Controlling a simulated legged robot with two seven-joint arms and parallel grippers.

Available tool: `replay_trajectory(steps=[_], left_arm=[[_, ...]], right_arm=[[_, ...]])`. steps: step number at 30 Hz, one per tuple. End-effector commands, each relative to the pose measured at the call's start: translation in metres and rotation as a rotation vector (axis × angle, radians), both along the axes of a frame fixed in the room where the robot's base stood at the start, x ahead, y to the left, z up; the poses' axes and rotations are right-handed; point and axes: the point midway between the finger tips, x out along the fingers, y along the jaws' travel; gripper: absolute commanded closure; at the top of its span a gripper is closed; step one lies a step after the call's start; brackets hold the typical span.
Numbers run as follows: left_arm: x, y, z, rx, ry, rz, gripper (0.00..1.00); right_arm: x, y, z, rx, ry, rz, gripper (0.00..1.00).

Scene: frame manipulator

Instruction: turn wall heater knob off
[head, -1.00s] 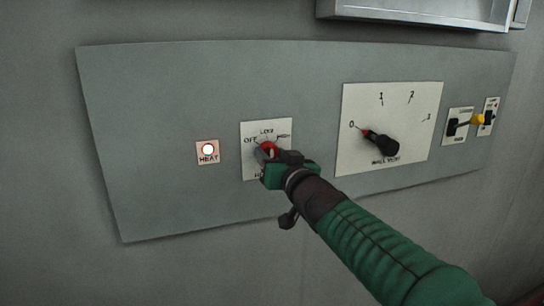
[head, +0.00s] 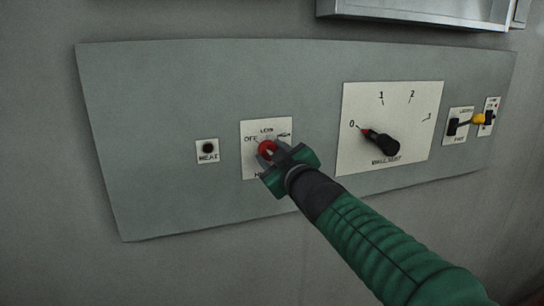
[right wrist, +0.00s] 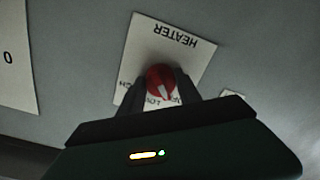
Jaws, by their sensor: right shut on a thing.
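The red heater knob (head: 266,148) sits on a white plate (head: 283,128) marked OFF and LOW on the wall panel. My right gripper (head: 271,155) is shut on the knob, with one dark finger on each side. The right wrist view shows the red knob (right wrist: 159,78) between the fingers of the same gripper (right wrist: 163,86). Its white pointer aims down in that view, near the LOW and OFF lettering; the fingers partly hide the lettering, so the exact mark is unclear. The HEAT lamp (head: 208,149) left of the plate is dark. My left gripper is not in view.
A large black dial knob (head: 382,143) on a 0-to-3 plate (head: 362,100) is right of the heater plate. Small switches (head: 453,127) sit farther right, one with a yellow tip (head: 478,119). A metal box (head: 420,12) is above the grey panel (head: 160,100). The panel's left part is clear.

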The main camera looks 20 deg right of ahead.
Motion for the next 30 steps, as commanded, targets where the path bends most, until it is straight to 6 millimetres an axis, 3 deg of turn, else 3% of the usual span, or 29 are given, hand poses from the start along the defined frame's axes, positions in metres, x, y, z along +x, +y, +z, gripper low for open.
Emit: replay_trajectory(steps=[9, 23, 24, 28, 30], left_arm=[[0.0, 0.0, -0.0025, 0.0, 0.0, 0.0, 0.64], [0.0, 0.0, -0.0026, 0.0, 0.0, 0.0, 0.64], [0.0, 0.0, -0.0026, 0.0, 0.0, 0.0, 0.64], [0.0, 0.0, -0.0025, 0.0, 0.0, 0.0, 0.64], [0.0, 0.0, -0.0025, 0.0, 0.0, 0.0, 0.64]], right_arm=[[0.0004, 0.0009, -0.0036, -0.104, 0.002, 0.001, 1.0], [0.0006, 0.001, -0.0041, -0.119, 0.004, 0.001, 1.0], [0.0006, 0.001, -0.0041, -0.119, 0.004, 0.001, 0.57], [0.0005, 0.0009, -0.0033, -0.117, 0.002, 0.001, 0.4], [0.0005, 0.0007, -0.0026, -0.117, 0.001, 0.002, 0.38]])
